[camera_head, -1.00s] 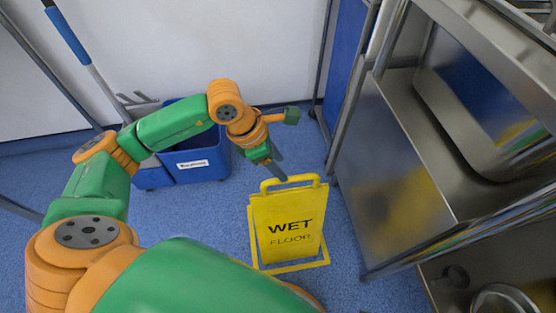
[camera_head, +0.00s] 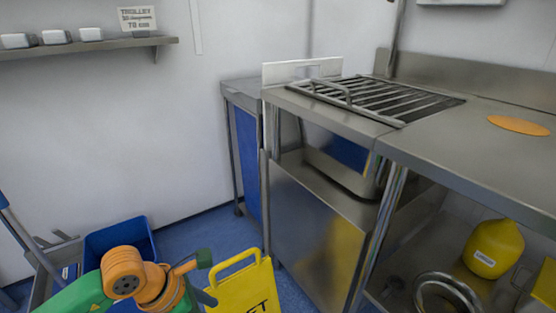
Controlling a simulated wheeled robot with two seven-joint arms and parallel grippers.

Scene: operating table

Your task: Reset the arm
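My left arm, green and orange, comes in at the bottom left. Its gripper (camera_head: 206,279) is at the left side of the yellow wet-floor sign (camera_head: 243,291), close to its handle in the picture. The two fingers stand apart and nothing shows between them. Whether they touch the sign cannot be told. The sign's lower part is cut off by the frame's bottom edge. My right arm and gripper are not in view.
A blue mop bucket (camera_head: 122,239) stands behind my arm. A steel bench (camera_head: 318,230) with a rack (camera_head: 375,98) fills the right. A yellow bottle (camera_head: 494,248) sits on its lower shelf. A wall shelf (camera_head: 88,46) is at upper left. Blue floor shows between bucket and bench.

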